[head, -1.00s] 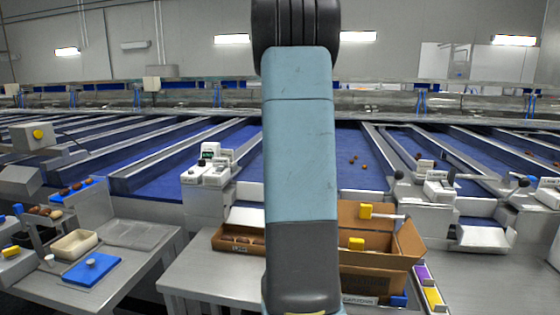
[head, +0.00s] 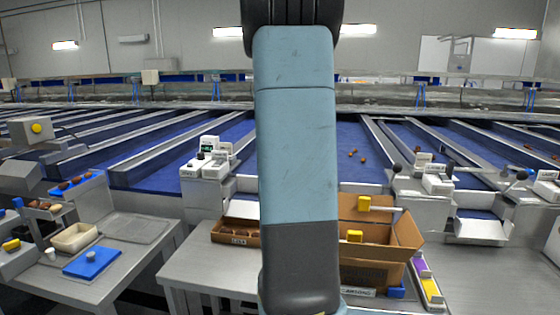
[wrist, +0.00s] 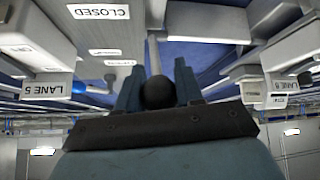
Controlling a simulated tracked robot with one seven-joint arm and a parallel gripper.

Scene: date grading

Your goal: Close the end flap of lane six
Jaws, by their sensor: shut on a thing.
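In the wrist view my gripper (wrist: 158,90) is shut on a dark round knob (wrist: 158,93), one finger on each side of it. A "CLOSED" label (wrist: 98,11) shows at the upper left. In the head view my own arm hides the gripper and the knob.
A cardboard box (head: 405,235) and a shallow brown tray (head: 222,236) stand on the steel bench (head: 190,270). A white chute (head: 480,230) and black-knobbed levers (head: 397,169) are at the right. A blue-lidded item (head: 92,262) lies on the left bench.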

